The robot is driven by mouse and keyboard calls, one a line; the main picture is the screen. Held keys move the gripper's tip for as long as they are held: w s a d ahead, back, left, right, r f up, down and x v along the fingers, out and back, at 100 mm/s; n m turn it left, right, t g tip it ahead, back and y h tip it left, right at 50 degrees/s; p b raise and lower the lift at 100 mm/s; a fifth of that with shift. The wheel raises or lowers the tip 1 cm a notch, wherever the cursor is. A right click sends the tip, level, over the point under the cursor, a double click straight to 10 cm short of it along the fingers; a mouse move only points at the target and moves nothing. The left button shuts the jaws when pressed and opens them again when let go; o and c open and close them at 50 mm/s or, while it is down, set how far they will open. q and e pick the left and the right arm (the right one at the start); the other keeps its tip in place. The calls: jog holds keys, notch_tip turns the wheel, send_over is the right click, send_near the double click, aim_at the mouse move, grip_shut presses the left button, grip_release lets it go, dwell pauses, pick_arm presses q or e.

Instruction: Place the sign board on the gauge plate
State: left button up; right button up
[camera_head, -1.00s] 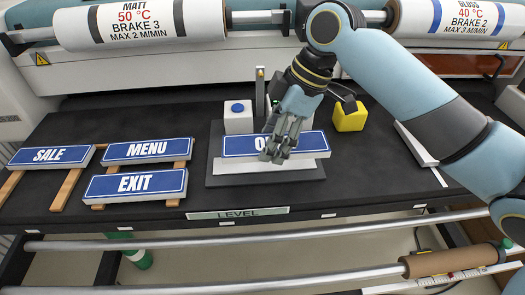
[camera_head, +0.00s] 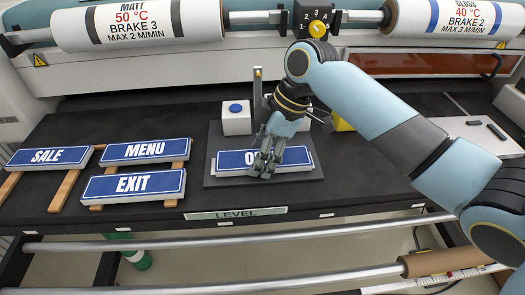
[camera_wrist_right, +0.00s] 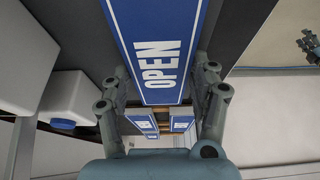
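The blue and white OPEN sign board (camera_head: 236,160) lies flat over the gauge plate (camera_head: 212,171), a pale slab on a dark grey base. Only thin pale edges of the slab show under the board. I cannot tell whether board and slab touch all along. My right gripper (camera_head: 266,163) is over the middle of the board and covers part of its lettering. In the right wrist view, its fingers (camera_wrist_right: 163,75) close on the long edges of the board (camera_wrist_right: 160,30). A dark gripper-like part, apparently my left gripper (camera_wrist_right: 309,45), shows small at the right edge there.
SALE (camera_head: 48,158), MENU (camera_head: 146,151) and EXIT (camera_head: 134,185) signs rest on wooden strips at the left. A white block with a blue button (camera_head: 236,118) and a partly hidden yellow block (camera_head: 341,122) stand behind the plate. A LEVEL strip (camera_head: 236,213) marks the front edge.

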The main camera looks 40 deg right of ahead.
jog(key=shift+o, duration=1.4)
jog(key=shift+r, duration=0.1)
jog(key=v, duration=1.2)
